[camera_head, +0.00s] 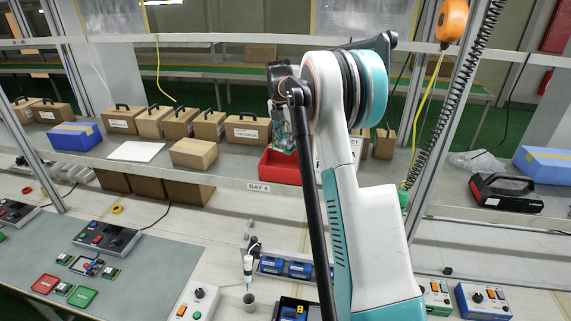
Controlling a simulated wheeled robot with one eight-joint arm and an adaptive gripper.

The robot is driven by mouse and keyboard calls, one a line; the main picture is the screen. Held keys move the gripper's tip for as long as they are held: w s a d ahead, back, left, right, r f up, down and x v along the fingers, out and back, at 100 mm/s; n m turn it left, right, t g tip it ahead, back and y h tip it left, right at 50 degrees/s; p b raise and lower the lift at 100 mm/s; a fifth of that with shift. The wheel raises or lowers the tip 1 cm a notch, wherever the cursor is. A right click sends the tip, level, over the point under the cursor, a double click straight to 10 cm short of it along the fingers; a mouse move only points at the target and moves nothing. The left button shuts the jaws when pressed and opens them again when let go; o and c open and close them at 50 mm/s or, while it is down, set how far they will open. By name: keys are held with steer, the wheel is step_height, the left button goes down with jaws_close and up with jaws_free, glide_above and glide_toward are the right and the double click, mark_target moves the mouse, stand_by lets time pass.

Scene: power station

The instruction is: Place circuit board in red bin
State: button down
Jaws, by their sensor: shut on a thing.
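The red bin (277,168) stands on the shelf above the BAY 4 label, partly hidden behind my arm. My gripper (281,108) points down above the bin and is shut on a circuit board (283,134). The board is a small green piece and hangs upright at the bin's opening. Its lower edge overlaps the bin in the picture; I cannot tell whether it touches the bin. The fingertips are small and partly hidden by my arm.
Brown cardboard boxes (208,127) line the shelf left of the bin. A blue box (75,135) sits farther left. A metal post (436,110) with a coiled black cable stands right of my arm. Control boxes and small boards lie on the workbench (150,265) below.

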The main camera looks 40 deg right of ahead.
step_height(320, 180, down, 11)
steer(key=shift+s+r, duration=0.1)
stand_by(0.4)
steer(key=shift+f, duration=0.2)
steer(key=c, duration=1.2)
jaws_free()
steer(key=shift+c, duration=0.2)
steer(key=shift+r, duration=0.1)
steer(key=r, duration=0.4)
steer(key=a+r, duration=0.1)
steer(key=r, duration=0.7)
steer(key=shift+s+a, duration=0.25)
steer(key=shift+a, duration=0.15)
steer(key=shift+a, duration=0.1)
